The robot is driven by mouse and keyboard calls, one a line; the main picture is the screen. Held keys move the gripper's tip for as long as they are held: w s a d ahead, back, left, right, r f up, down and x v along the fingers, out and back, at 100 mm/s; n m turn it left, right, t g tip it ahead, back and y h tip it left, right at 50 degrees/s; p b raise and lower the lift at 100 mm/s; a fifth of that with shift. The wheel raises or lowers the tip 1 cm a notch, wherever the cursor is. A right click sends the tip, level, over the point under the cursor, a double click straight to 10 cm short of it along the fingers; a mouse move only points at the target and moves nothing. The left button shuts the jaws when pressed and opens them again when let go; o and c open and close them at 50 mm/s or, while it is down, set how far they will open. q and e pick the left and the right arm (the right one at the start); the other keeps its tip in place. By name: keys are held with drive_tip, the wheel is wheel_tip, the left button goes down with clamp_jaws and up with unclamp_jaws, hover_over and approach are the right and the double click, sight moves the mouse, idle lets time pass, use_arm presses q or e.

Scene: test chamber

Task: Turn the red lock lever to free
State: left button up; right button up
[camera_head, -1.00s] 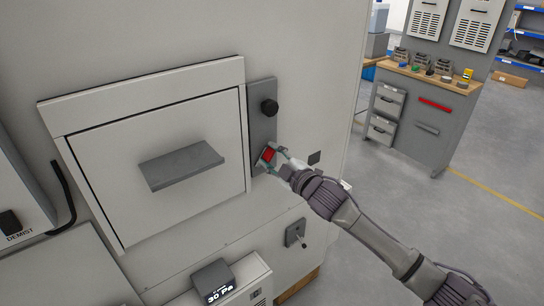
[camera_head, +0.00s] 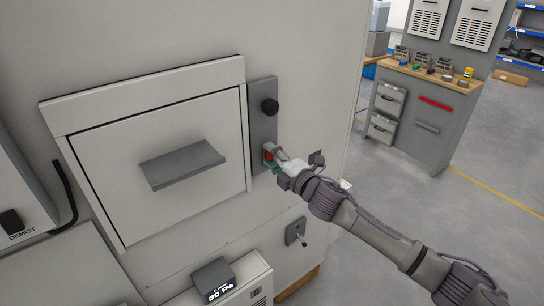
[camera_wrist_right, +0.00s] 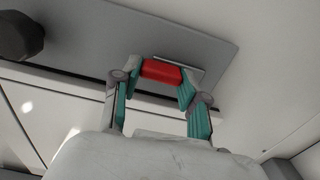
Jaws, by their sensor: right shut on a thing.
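The red lock lever (camera_head: 269,155) sits low on a grey vertical plate (camera_head: 262,127) beside the drawer-like door. My right gripper (camera_head: 271,157) is at the lever and partly covers it in the head view. In the right wrist view the red lever (camera_wrist_right: 161,72) lies between the two fingertips of my right gripper (camera_wrist_right: 160,74), which are shut on it. The lever's mount is partly hidden by the fingers. My left gripper is not in view.
A black knob (camera_head: 270,107) sticks out above the lever on the same plate. A grey door handle (camera_head: 182,165) juts out to the left. A small switch (camera_head: 296,232) sits below the arm. A workbench (camera_head: 415,110) stands to the right, across open floor.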

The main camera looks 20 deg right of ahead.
idle(0.4)
drive_tip(key=o, duration=1.1)
drive_tip(key=shift+o, duration=0.2)
drive_tip(key=v, duration=1.2)
